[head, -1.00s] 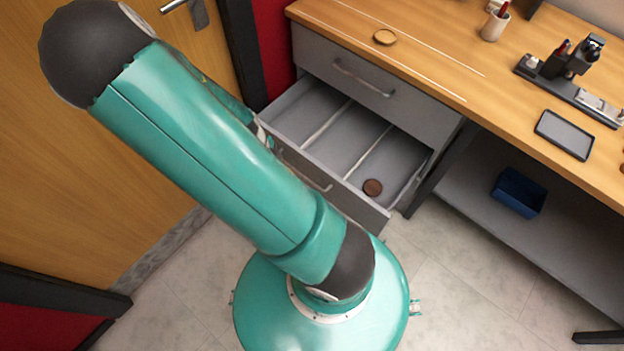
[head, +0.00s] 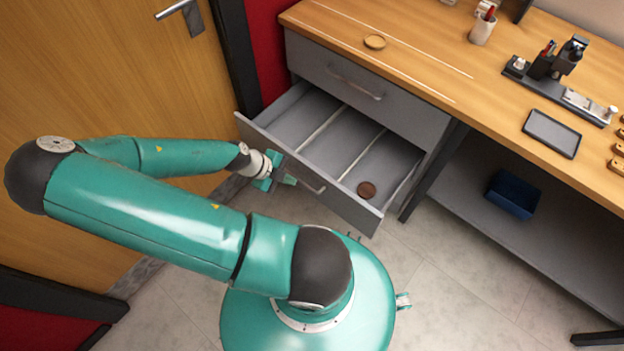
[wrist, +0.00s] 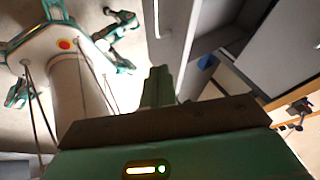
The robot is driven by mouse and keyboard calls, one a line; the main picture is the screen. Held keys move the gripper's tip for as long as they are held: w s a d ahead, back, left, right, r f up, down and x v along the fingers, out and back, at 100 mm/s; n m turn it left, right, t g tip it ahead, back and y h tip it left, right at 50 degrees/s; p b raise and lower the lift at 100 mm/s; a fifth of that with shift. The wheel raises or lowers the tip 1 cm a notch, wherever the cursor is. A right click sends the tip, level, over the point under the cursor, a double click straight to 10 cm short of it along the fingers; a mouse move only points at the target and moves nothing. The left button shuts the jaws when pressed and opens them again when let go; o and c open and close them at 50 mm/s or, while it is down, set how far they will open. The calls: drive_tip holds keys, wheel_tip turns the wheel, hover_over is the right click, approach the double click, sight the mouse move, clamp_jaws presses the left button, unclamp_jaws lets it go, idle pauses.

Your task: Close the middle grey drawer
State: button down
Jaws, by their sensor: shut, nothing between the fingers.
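The middle grey drawer (head: 349,208) is pulled out below a closed top drawer. It has dividers, and a round brown disc (head: 366,190) lies in its right compartment. Its bar handle (head: 308,183) is on the front panel. My gripper (head: 287,180) is shut and empty, close to the front panel just left of the handle; I cannot tell whether it touches. In the wrist view my gripper (wrist: 159,85) points up toward a grey panel with a bar handle (wrist: 156,18).
The closed top drawer (head: 400,97) sits under the wooden desktop (head: 440,45). A blue bin (head: 512,195) stands on the grey shelf at right. A wooden door (head: 100,80) is at left. Light floor tiles (head: 440,270) are clear to the right of my body.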

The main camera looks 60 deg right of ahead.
approach(324, 183)
wheel_tip(324, 183, down, 4)
drive_tip(key=s+a, duration=0.2)
drive_tip(key=d, duration=0.2)
drive_tip(key=shift+s+d, duration=0.1)
drive_tip(key=shift+d, duration=0.3)
drive_tip(key=shift+s+d, duration=0.1)
drive_tip(key=shift+d, duration=0.3)
drive_tip(key=shift+d, duration=0.1)
drive_tip(key=s+d, duration=0.3)
drive_tip(key=d, duration=0.9)
drive_tip(key=s+d, duration=0.3)
drive_tip(key=d, duration=1)
drive_tip(key=shift+d, duration=0.3)
drive_tip(key=shift+a, duration=0.15)
